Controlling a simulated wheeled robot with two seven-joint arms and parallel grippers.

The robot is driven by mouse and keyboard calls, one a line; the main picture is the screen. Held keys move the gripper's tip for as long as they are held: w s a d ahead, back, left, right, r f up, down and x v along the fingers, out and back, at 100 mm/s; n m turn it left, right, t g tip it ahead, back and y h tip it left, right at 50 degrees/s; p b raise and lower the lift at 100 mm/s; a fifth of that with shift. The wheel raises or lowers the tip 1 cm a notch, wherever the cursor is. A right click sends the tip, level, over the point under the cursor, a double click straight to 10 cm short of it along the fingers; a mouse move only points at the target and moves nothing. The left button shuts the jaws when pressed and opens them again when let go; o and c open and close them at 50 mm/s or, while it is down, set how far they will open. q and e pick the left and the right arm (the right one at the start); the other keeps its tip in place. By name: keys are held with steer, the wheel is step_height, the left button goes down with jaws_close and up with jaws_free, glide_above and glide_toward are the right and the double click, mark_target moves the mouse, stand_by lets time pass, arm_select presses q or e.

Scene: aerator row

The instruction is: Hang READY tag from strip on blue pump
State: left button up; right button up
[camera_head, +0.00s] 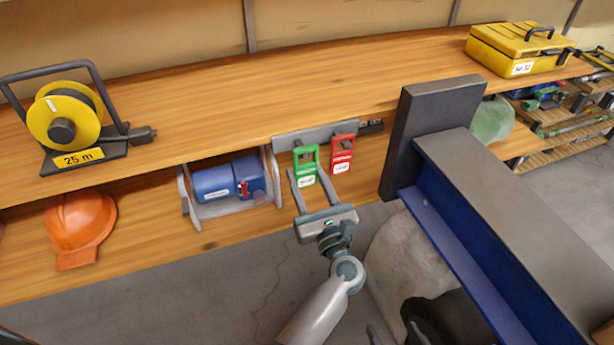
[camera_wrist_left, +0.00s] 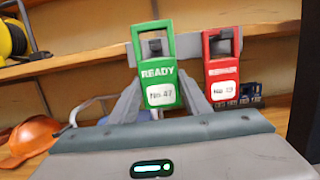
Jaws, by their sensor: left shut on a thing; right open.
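The green READY tag (camera_head: 306,167), with a square loop at its top, is upright in front of the grey strip (camera_head: 290,141). In the left wrist view the tag (camera_wrist_left: 158,75) reads READY above a white number label. My left gripper (camera_head: 306,178) is shut on its sides from below. Whether its loop still rests on a strip hook is unclear. A red tag (camera_head: 342,160) hangs on the strip to its right. The blue pump (camera_head: 218,183), with a small red part, sits in a grey frame left of the strip. My right gripper (camera_head: 393,332) is open, partly in view at the bottom.
A yellow cable reel (camera_head: 60,120) and a yellow toolbox (camera_head: 515,50) stand on the wooden shelf (camera_head: 210,110). An orange helmet (camera_head: 80,228) lies at the lower left. A dark upright post (camera_head: 405,135) and blue beam (camera_head: 460,240) stand right of the tags.

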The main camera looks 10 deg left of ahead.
arm_select(q)
steer(key=shift+w+r, duration=0.3)
steer(key=shift+r, duration=0.2)
steer(key=shift+s+d, duration=0.1)
